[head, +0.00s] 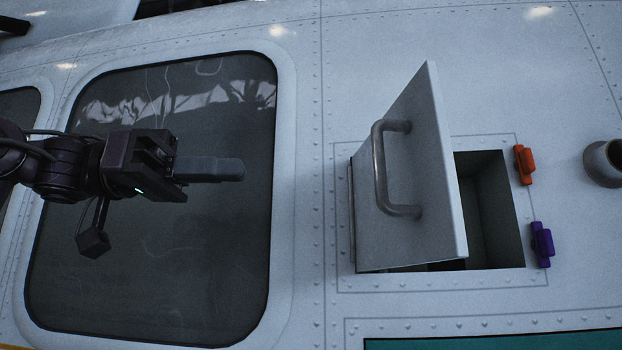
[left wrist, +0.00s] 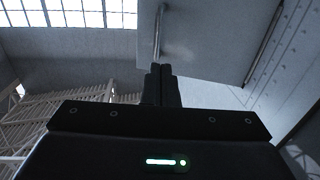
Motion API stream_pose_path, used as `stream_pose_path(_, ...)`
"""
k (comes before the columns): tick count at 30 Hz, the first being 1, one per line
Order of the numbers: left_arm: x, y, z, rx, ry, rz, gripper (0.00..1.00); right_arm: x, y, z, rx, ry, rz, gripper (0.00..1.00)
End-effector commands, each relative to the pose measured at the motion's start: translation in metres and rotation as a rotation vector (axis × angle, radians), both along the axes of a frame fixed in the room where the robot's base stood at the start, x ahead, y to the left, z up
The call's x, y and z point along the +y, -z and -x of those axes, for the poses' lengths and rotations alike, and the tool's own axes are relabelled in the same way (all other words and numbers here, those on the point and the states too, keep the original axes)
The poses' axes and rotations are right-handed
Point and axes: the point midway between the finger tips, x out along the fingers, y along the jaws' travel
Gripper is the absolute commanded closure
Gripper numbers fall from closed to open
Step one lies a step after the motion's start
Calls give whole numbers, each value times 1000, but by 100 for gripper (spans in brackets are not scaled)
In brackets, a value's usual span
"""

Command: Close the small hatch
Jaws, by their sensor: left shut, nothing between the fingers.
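The small hatch door (head: 410,180) is white with a grey bar handle (head: 380,168) on its outer face. It stands open, hinged on its left side, and leaves the dark opening (head: 492,205) uncovered at right. An orange latch (head: 525,165) and a purple latch (head: 542,244) sit at the opening's right edge. My left gripper (head: 240,170) is shut and empty, left of the door, in front of the window. In the left wrist view the shut fingers (left wrist: 162,75) point toward the door (left wrist: 205,40) and its handle (left wrist: 159,30). My right gripper is out of view.
The helicopter's riveted white side fills the head view. A large dark window (head: 150,260) lies behind my left arm. A round grey fitting (head: 604,163) sticks out at far right. A teal panel (head: 500,340) is at the bottom edge.

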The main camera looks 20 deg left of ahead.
Motion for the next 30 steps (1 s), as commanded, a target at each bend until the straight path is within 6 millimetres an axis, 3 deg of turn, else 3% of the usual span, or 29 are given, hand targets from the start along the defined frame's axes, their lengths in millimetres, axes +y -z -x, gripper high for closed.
stream_pose_path(8, -46, 3, -20, 1, 5, -6, 100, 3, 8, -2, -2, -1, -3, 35)
stream_pose_path(18, -106, 1, -46, -1, 0, -6, 100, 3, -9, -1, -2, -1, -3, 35)
stream_pose_path(24, -123, 1, -54, -2, -1, -3, 100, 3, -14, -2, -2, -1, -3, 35)
stream_pose_path(30, -126, 2, -55, -3, 0, -1, 100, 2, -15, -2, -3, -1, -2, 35)
